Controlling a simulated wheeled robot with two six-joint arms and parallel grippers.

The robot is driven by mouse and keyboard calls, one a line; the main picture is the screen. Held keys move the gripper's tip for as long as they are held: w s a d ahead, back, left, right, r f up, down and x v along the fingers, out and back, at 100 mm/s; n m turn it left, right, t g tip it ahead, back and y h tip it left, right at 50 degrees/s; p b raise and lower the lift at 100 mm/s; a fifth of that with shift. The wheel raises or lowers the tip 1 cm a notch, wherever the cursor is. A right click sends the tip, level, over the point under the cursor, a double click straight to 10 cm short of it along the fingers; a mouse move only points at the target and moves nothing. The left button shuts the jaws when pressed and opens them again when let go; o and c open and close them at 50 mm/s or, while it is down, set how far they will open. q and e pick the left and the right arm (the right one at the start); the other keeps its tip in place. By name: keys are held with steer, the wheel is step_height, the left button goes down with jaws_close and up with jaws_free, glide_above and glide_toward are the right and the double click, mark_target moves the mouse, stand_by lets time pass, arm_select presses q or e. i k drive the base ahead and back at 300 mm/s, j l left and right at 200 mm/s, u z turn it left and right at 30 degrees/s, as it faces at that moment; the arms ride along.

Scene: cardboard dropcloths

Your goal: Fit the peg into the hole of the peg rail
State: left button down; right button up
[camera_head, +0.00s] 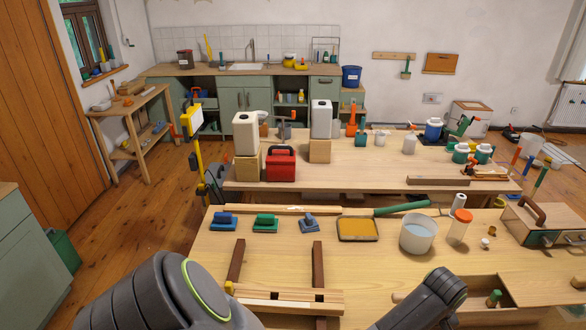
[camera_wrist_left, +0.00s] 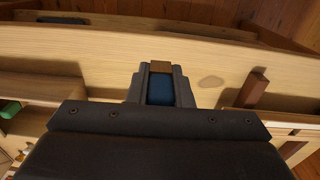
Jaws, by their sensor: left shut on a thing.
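In the left wrist view, my left gripper (camera_wrist_left: 160,88) is shut on the peg. The peg (camera_wrist_left: 160,66) shows a brown wooden end at the fingertips; a blue part shows between the fingers. The gripper is hidden in the head view. The peg rail (camera_head: 255,294) is a pale wooden bar with dark square holes, lying across two dark wooden strips at the front of the near bench. In the left wrist view, what looks like the rail (camera_wrist_left: 292,128) is cut off at the right edge, apart from the peg. My right gripper is out of view.
On the near bench (camera_head: 375,268) stand blue (camera_head: 222,221) and green (camera_head: 265,223) sanding blocks, a paint tray (camera_head: 357,237), a white tub (camera_head: 419,242) and an orange-lidded jar (camera_head: 460,226). A recessed compartment with a green-handled tool (camera_head: 493,298) lies right of the rail.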

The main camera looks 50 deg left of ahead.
mark_target(320, 303)
steer(key=k+j, duration=0.2)
steer(key=j, duration=0.2)
steer(key=k+j, duration=0.2)
steer(key=j, duration=0.2)
steer(key=k+j, duration=0.25)
steer(key=j, duration=0.15)
